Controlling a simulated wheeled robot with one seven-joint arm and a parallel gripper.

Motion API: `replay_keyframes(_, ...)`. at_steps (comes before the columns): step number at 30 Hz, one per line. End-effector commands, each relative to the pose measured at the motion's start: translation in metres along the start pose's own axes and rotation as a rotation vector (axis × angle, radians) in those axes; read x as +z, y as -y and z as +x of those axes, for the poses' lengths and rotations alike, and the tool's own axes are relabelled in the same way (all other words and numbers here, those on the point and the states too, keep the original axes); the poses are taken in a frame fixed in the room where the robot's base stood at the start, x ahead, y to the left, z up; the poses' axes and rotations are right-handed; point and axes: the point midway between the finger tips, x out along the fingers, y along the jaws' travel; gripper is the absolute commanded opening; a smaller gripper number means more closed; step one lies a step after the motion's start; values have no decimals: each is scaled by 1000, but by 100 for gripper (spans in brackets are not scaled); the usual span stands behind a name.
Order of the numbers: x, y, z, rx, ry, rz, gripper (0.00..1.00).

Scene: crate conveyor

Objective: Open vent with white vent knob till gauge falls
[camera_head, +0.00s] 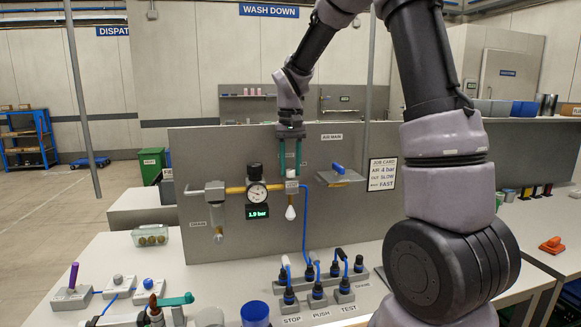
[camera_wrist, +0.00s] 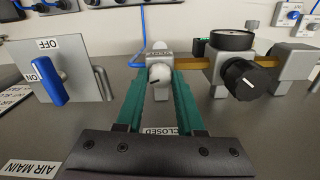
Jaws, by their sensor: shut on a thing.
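The white vent knob (camera_wrist: 160,75) is between the tips of my gripper's teal fingers in the wrist view. A dark line marks its face, and a CLOSED label (camera_wrist: 168,131) is on the panel beside it. My gripper (camera_head: 291,172) is shut on the knob, reaching down from above in the head view. The fingers largely hide the knob there. The round gauge (camera_head: 257,194) is just left of the vent, with a green digital display (camera_head: 257,211) reading 1.9 bar. A white drop-shaped part (camera_head: 290,213) hangs below the vent.
A black regulator knob (camera_wrist: 245,78) is close beside the vent. The blue air-main lever (camera_head: 338,168) is to the right in the head view. A job card (camera_head: 382,174) stands beside it. Several blue-hosed fittings (camera_head: 317,290) stand on the bench below.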

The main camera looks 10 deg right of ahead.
Motion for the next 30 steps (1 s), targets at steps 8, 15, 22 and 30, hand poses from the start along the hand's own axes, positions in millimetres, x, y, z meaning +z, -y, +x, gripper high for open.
replay_keyframes(8,-1,0,-2,-1,-4,199,0)
replay_keyframes(15,-1,0,-2,-1,-5,305,0)
replay_keyframes(22,-1,0,-2,-2,-5,345,0)
replay_keyframes(30,-1,0,-2,-2,-5,350,0)
